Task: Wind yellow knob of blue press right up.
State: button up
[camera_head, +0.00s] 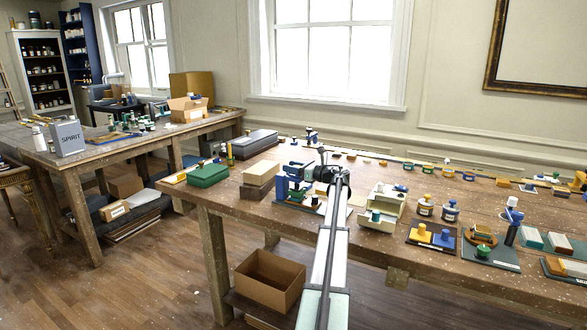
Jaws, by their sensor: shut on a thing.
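The blue press (282,190) stands on the long wooden workbench, near its front edge and left of my arm. My gripper (303,170) is at the upper part of the press and points left. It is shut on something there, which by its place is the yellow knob. The knob itself cannot be made out, as the gripper and wrist cover that spot. The press's right side is partly hidden by my arm.
A green box (208,175) and a stacked brown box (260,180) lie left of the press. A cream drawer unit (383,209) stands right of my arm. Jars, stamps and trays crowd the right side. An open carton (270,281) sits below the bench.

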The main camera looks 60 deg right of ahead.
jog(key=shift+a+f+n+y, duration=0.15)
jog(key=shift+n+y, duration=0.5)
jog(key=shift+y, duration=0.4)
jog(key=shift+a+r+n+y, duration=0.1)
jog(key=shift+n+y, duration=0.55)
jog(key=shift+y, duration=0.4)
jog(key=shift+a+f, duration=0.1)
jog(key=shift+f, duration=0.05)
jog(key=o, duration=1)
jog(key=v, duration=1.4)
jog(key=shift+w+r, duration=0.1)
jog(key=shift+r, duration=0.25)
